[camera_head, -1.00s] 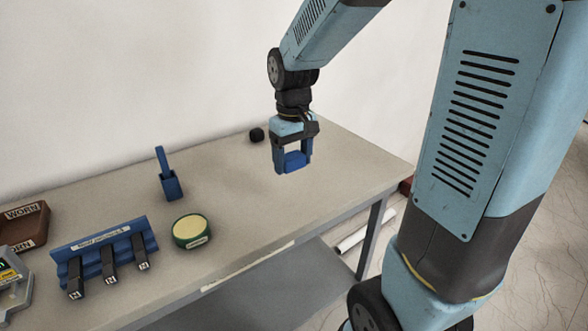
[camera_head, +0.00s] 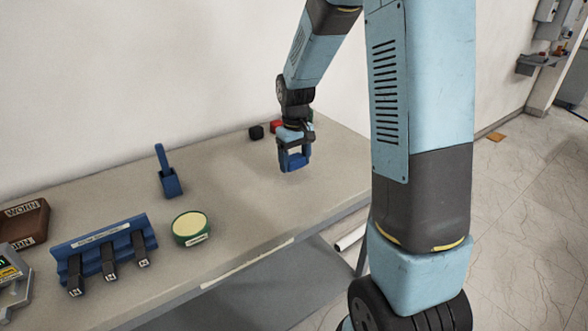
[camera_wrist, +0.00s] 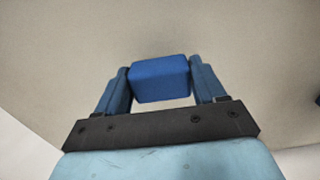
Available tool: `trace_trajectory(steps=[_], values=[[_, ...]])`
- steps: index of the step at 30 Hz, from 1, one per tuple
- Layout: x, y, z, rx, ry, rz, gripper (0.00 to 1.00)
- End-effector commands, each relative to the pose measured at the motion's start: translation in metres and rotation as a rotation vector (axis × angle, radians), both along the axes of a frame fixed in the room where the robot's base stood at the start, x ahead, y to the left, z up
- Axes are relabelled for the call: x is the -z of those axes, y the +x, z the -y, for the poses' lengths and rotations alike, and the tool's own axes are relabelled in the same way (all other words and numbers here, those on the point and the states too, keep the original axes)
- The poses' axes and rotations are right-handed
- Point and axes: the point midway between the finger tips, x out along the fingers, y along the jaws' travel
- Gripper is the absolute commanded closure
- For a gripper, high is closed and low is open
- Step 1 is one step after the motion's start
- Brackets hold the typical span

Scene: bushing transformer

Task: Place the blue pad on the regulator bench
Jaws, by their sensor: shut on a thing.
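The blue pad (camera_wrist: 160,79) is a small blue block held between the two fingers of my gripper (camera_wrist: 160,84) in the wrist view. In the head view, my gripper (camera_head: 295,164) points down over the right part of the grey bench (camera_head: 235,190), with the blue pad (camera_head: 296,161) between its fingertips. The pad appears to be above the bench top; the exact gap is hard to tell. I cannot tell from the frames whether this bench is the regulator bench.
A black item (camera_head: 256,132) and a red block (camera_head: 276,126) lie behind my gripper. A blue holder (camera_head: 170,182), a round green-rimmed tin (camera_head: 191,227), a blue rack (camera_head: 104,250) and a brown tray (camera_head: 24,222) stand to the left. A wall shelf (camera_head: 540,62) is far right.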

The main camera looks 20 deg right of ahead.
Motion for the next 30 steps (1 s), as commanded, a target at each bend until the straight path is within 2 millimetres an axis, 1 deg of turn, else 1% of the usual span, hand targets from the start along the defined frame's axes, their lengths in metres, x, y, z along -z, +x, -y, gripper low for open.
trace_trajectory(steps=[3, 7, 10, 19, 28, 29, 30], values=[[0.007, 0.005, 0.002, 0.001, -0.001, -0.002, 0.55], [0.025, 0.004, 0.002, 0.001, 0.0, -0.003, 0.55], [0.035, 0.004, 0.002, 0.001, 0.0, -0.001, 0.55], [0.037, 0.004, 0.003, 0.002, 0.0, 0.0, 0.55], [0.045, 0.003, 0.003, 0.002, 0.0, -0.004, 0.55], [0.046, 0.003, 0.003, 0.002, 0.0, -0.004, 0.29], [0.046, 0.003, 0.003, 0.002, -0.001, -0.005, 0.25]])
